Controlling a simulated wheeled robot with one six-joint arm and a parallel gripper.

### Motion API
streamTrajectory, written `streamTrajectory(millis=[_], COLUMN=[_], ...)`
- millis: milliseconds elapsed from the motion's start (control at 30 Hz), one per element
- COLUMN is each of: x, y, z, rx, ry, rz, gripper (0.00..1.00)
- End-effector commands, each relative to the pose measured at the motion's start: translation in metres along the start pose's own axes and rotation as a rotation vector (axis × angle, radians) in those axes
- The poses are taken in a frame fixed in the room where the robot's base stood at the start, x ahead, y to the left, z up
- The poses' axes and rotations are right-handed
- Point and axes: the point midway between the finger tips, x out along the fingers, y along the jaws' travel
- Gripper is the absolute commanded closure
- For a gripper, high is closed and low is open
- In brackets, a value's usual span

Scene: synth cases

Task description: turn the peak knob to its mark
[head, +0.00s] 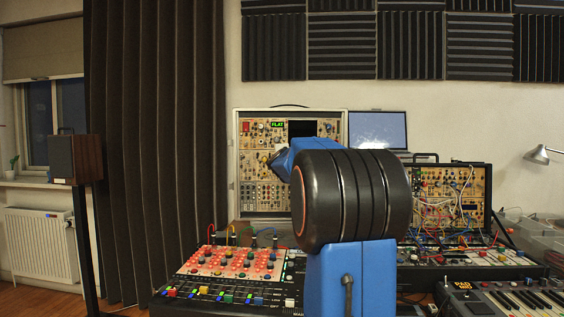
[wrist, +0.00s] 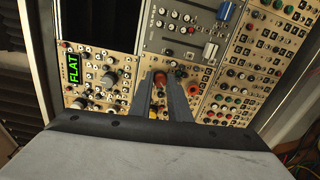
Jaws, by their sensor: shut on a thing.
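The tan synth panel (wrist: 118,47) fills the upper part of the wrist view. My gripper (wrist: 162,81) reaches up to it with two grey fingers, shut on a small reddish knob (wrist: 160,79). The fingers hide much of this knob, and its pointer and mark cannot be made out. Its label is too small to read, so I cannot confirm from lettering that it is the peak knob. A green display reading FLAT (wrist: 69,68) is left of the fingers. In the head view the same display (head: 278,124) shows on the upright case (head: 237,170), and my arm hides most of the fingers.
Other knobs, such as a grey one (wrist: 109,79), sit close around the fingers. A mixer with a red panel (head: 205,262) lies in front, left of my arm. A patched rack with cables (head: 450,195), a laptop (head: 378,130) and a keyboard (head: 515,300) are to the right.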

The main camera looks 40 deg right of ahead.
Motion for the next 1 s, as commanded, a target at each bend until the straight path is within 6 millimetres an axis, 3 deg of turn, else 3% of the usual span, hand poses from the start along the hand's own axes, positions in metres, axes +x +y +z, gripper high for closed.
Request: streamTrajectory(millis=[600, 633, 700, 1000], x=[0.0006, 0.0006, 0.0006, -0.0005], y=[-0.0029, -0.0029, -0.0027, -0.0007], z=[-0.0003, -0.0003, -0.0003, 0.0000], rx=[-0.043, -0.043, -0.043, -0.042], ry=[0.000, 0.000, -0.001, -0.001], rz=[-0.005, -0.005, -0.004, -0.001], gripper=[1.00, 0.79, 0.65, 0.65])
